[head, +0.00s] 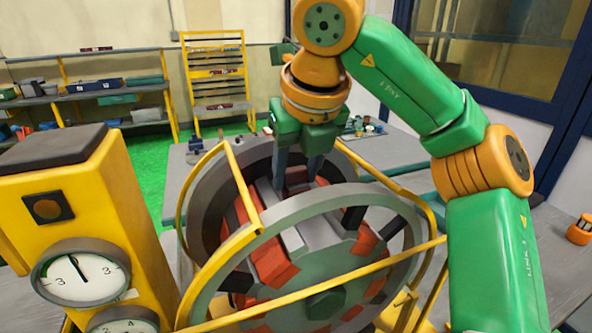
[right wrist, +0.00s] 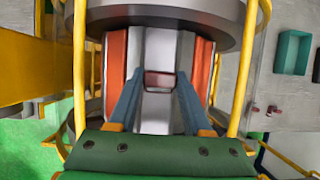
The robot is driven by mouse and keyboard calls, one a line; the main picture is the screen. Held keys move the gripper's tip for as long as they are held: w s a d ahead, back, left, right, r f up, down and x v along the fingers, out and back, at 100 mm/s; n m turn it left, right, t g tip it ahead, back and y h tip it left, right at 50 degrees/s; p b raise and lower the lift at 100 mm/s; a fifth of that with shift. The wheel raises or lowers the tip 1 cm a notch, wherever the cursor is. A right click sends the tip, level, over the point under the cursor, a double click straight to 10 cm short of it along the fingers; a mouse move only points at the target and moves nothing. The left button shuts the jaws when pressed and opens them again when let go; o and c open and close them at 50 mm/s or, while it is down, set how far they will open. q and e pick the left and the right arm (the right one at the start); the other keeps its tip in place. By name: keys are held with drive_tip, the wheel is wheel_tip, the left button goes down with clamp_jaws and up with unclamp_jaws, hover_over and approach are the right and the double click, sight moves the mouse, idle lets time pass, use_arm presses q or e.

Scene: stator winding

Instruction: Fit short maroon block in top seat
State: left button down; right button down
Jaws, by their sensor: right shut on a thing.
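My right gripper (head: 299,180) reaches down from above into the drum-shaped stator (head: 345,255). In the right wrist view its two blue fingers close on the short maroon block (right wrist: 159,79). The block lies over a pale grey slot (right wrist: 158,48) at the top of the stator, between red coils (right wrist: 117,58) on either side. Whether it touches the slot floor I cannot tell. My left gripper is not in view.
Yellow guard bars (head: 243,188) and a large grey ring (head: 290,228) stand close around the gripper. A yellow gauge cabinet (head: 75,205) stands at left. Small parts (head: 368,126) lie on the bench behind. A teal bin (right wrist: 292,52) shows at right in the wrist view.

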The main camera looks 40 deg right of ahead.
drive_tip(key=shift+f, duration=0.15)
drive_tip(key=shift+c, duration=1.3)
unclamp_jaws()
drive_tip(key=p+v, duration=0.2)
drive_tip(key=v, duration=0.5)
